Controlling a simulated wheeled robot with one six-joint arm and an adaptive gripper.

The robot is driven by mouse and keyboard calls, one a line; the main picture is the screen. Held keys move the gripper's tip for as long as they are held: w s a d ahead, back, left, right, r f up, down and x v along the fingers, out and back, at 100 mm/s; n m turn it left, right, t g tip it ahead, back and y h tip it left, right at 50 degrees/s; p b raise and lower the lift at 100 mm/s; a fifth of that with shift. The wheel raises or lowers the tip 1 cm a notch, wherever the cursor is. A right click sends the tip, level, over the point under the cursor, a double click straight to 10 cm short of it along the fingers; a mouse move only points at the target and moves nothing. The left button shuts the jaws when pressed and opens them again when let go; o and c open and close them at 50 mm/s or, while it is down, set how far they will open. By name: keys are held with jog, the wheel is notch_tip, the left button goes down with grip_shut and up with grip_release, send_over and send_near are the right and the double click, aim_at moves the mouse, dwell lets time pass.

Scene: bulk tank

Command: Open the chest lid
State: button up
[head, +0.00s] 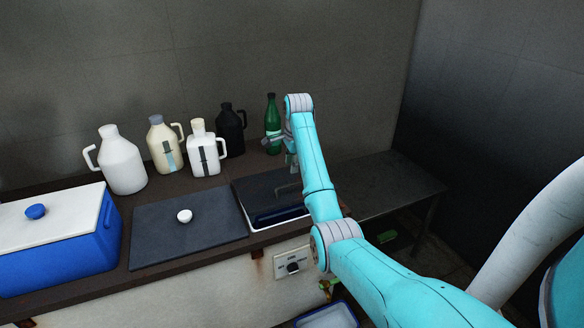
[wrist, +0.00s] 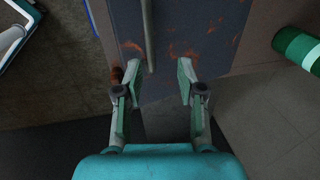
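A dark hinged-looking lid (head: 262,187) with a bar handle lies at the right end of the counter; a pale rim and a dark blue strip show along its front edge. In the wrist view the lid (wrist: 205,35) is dark blue-grey with rust patches, and its grey bar handle (wrist: 148,35) runs up the picture. My gripper (wrist: 158,78) is open, its fingers spread on either side of the line of the handle, near its lower end. I cannot tell whether it touches. In the head view my gripper (head: 290,160) is partly hidden by my arm, above the lid's back right.
A blue cooler (head: 75,260) with a white top and a dark slab (head: 165,235) with a white knob stand left. White jug (head: 122,165), cream jug (head: 160,150), another white jug (head: 203,155), black jug (head: 232,135) and green bottle (head: 271,115) line the back. A lower table (head: 390,190) stands right.

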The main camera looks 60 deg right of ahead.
jog(key=shift+w+r, duration=0.1)
jog(key=shift+r, duration=1.1)
